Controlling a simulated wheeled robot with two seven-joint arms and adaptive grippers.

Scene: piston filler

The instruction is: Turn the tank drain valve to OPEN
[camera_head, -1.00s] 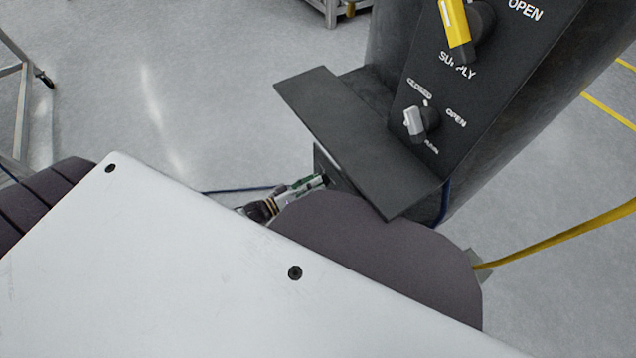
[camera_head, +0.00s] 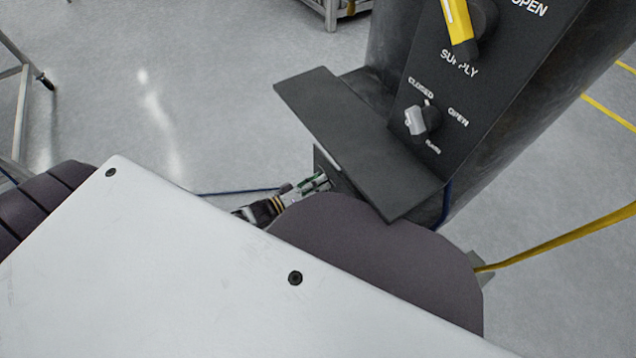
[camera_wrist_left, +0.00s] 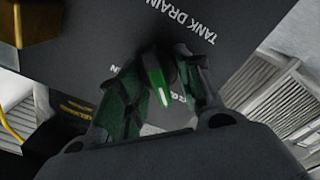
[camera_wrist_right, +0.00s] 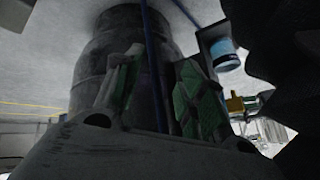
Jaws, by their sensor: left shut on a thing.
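The tank drain valve handle (camera_wrist_left: 157,82) shows in the left wrist view as a dark lever with a pale stripe, on a dark panel lettered TANK DRAIN (camera_wrist_left: 190,22). My left gripper (camera_wrist_left: 160,88) is shut on this handle, its green-padded fingers on either side. The lettering beside the handle is mostly covered, so I cannot tell its exact setting. In the head view my left gripper (camera_head: 314,184) is low beside the dark plate, and the drain handle is hidden. My right gripper (camera_wrist_right: 155,90) is open and empty in the right wrist view.
A dark shelf plate (camera_head: 350,135) juts out just above my left gripper. The upper panel carries a yellow SUPPLY handle (camera_head: 458,28) and a small grey knob (camera_head: 416,120) marked CLOSED and OPEN. A dark tank (camera_wrist_right: 125,50) stands before my right gripper.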

